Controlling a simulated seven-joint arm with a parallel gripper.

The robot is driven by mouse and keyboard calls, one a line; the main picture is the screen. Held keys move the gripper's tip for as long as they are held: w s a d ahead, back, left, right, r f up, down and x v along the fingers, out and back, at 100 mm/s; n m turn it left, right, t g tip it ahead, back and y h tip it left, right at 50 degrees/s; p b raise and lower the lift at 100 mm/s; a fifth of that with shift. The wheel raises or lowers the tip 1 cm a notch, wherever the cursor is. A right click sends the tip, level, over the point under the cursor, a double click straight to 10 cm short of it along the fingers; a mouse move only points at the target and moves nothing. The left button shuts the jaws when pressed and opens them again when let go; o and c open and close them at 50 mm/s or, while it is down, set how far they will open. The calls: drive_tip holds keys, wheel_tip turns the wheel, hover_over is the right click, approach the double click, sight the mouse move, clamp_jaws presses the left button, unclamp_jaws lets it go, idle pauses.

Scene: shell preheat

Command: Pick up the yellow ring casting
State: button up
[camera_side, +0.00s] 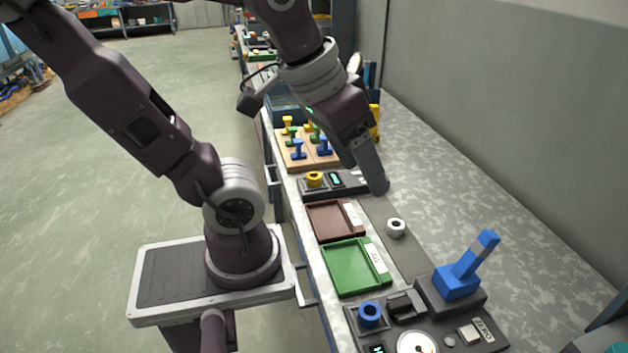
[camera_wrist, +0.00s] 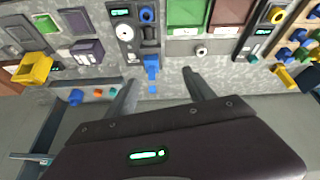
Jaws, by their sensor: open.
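The yellow ring casting (camera_side: 314,178) sits upright on a dark device with a small green-lit display, at the near edge of the bench. In the wrist view the yellow ring (camera_wrist: 277,14) is at the top right, beyond the right finger. My gripper (camera_side: 379,188) hangs over the bench to the right of the ring and apart from it. In the wrist view my gripper (camera_wrist: 162,85) has its two fingers spread wide, with nothing held between them.
A brown tray (camera_side: 318,232) and a green tray (camera_side: 338,284) lie in front of the ring's device. A metal nut (camera_side: 396,228) is beside them. A blue lever (camera_side: 461,277) and a blue ring (camera_side: 370,314) stand nearer. A wooden board with colored pegs (camera_side: 296,163) is behind.

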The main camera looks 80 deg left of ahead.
drive_tip(key=w+a+f+n+g, duration=0.1)
drive_tip(key=w+a+f+n, duration=0.2)
drive_tip(key=w+a+n, duration=0.45)
drive_tip(key=w+a+f+n+g, duration=0.2)
drive_tip(key=w+a+f+n, duration=0.15)
drive_tip(key=a, duration=0.75)
drive_tip(key=n+g+y, duration=0.2)
drive_tip(key=n+g, duration=0.1)
drive_tip(key=n, duration=0.6)
approach(315, 173)
drive_tip(key=shift+s+d+f, duration=0.5)
drive_tip(key=shift+s+d, duration=0.05)
drive_tip(key=shift+s+a+f+n, duration=0.15)
drive_tip(key=shift+s+a+f, duration=0.1)
drive_tip(key=shift+f, duration=0.35)
drive_tip(key=shift+s+a+f+n, duration=0.15)
drive_tip(key=shift+s+a+f, duration=0.1)
drive_tip(key=shift+f, duration=0.35)
drive_tip(key=f, duration=0.5)
drive_tip(key=shift+w+a+f, duration=0.3)
drive_tip(key=shift+w, duration=0.1)
clamp_jaws()
